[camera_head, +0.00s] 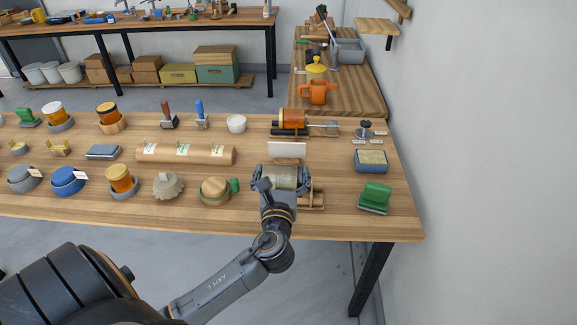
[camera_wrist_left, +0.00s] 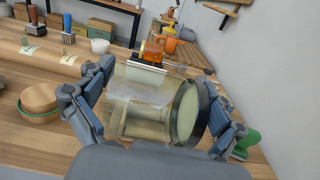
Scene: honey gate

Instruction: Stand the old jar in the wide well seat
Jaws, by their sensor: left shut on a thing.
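My left gripper (camera_head: 282,184) is shut on a cloudy, pale glass jar (camera_head: 284,177), with a finger on each side. In the left wrist view the jar (camera_wrist_left: 150,105) lies on its side, its dark-rimmed round end to the right. A wooden stand (camera_head: 313,200) shows beside and partly behind the jar; I cannot tell whether they touch. Amber jars stand in a grey seat (camera_head: 118,193), another grey seat (camera_head: 61,126) and a wooden seat (camera_head: 113,127). I cannot tell which seat is the wide well one. My right gripper is not in view.
A white card (camera_head: 287,149) and an amber cylinder on a stand (camera_head: 293,118) are just behind the gripper. A paper-wrapped roll (camera_head: 185,153) and a round wooden piece (camera_head: 214,190) lie left.

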